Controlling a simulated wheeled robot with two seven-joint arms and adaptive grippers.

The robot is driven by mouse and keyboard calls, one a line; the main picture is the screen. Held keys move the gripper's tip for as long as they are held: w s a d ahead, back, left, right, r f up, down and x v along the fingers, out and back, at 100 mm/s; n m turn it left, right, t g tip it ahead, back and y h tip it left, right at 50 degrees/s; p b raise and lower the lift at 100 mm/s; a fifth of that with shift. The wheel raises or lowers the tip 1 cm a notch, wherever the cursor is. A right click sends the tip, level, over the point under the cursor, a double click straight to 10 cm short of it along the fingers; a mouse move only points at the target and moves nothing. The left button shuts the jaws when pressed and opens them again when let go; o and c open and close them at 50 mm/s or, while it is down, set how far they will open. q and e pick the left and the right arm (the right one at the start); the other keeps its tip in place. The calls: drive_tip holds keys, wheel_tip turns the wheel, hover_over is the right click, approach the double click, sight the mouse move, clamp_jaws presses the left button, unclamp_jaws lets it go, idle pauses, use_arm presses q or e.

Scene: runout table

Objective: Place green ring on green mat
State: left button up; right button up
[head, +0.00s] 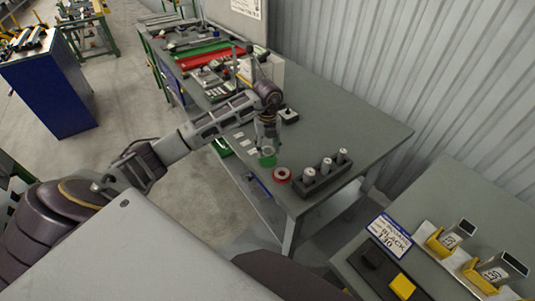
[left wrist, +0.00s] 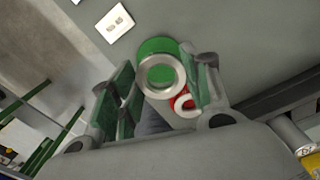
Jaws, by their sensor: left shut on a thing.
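My left gripper (left wrist: 158,88) is shut on the green ring (left wrist: 160,92), which shows a pale metallic face and green through its middle in the left wrist view. The round green mat (left wrist: 156,46) shows just beyond the ring and partly behind it. In the head view my left gripper (head: 267,147) points down over the green mat (head: 267,162) near the table's front edge. Whether the ring touches the mat I cannot tell. My right gripper is not in view.
A red ring (head: 281,175) lies close beside the green mat. A dark block with several upright pegs (head: 327,170) stands to its right. White cards (head: 245,141) lie to the left. The grey table (head: 352,125) is clear behind the pegs.

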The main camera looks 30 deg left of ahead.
use_arm(q)
drive_tip(key=shift+f+p, duration=0.3)
drive_tip(key=shift+f, duration=1.5)
drive_tip(key=shift+f, duration=0.15)
drive_tip(key=o, duration=1.2)
